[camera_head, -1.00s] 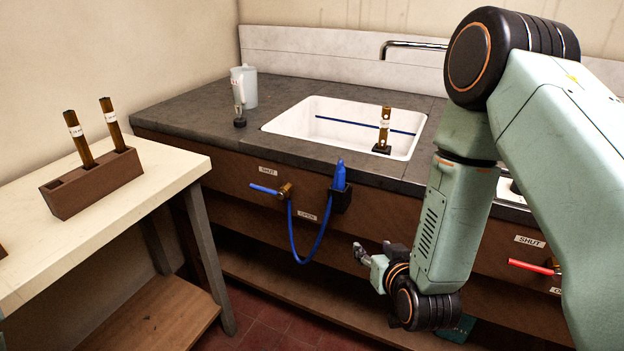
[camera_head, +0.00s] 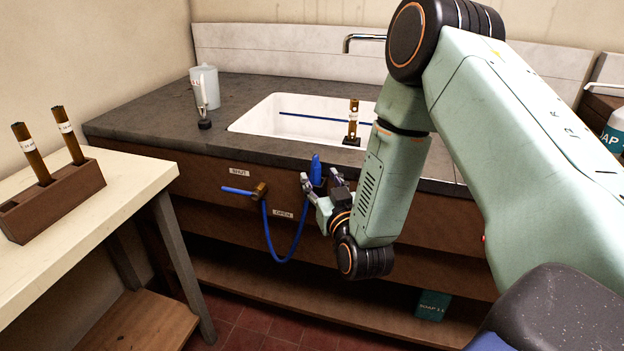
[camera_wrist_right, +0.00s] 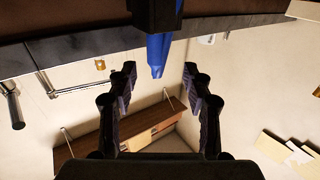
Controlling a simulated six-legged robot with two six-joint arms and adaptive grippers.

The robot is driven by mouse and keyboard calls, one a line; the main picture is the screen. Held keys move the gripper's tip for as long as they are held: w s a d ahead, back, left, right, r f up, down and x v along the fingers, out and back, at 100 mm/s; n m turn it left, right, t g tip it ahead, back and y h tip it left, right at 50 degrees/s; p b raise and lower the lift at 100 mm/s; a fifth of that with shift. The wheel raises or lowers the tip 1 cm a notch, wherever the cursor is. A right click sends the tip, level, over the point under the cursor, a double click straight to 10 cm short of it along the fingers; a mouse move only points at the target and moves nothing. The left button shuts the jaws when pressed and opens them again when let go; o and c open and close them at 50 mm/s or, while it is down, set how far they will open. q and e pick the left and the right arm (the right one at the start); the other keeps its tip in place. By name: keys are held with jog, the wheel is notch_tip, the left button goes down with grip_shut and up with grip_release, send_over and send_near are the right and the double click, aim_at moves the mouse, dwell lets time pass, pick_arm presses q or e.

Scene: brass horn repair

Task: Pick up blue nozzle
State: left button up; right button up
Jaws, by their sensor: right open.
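The blue nozzle (camera_head: 316,169) stands upright in a dark holder on the front of the counter, and a blue hose (camera_head: 270,236) hangs in a loop below. My right gripper (camera_head: 322,180) is open and empty at the nozzle, its fingers covering most of the holder. In the right wrist view the nozzle (camera_wrist_right: 157,53) hangs down from the top edge, by its dark holder (camera_wrist_right: 153,15). There its tip lies between the two open fingers (camera_wrist_right: 159,70) in the picture, with a gap on each side. I cannot tell how far in depth the fingers are from it. My left gripper is out of view.
A blue-handled valve (camera_head: 240,191) sits left of the nozzle on the counter front. A white jug (camera_head: 206,85) stands at the back left. A pale table (camera_head: 130,172) with a wooden rack (camera_head: 60,205) is at the left.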

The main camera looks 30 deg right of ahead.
aim_at(318, 170)
jog(key=x, duration=0.3)
jog(key=shift+w+d+f, duration=0.1)
jog(key=shift+w+d, duration=0.05)
jog(key=shift+d, duration=0.35)
jog(key=shift+w+a, duration=0.15)
jog(key=shift+w, duration=0.25)
jog(key=shift+s, duration=0.1)
jog(key=c, duration=0.5)
grip_shut()
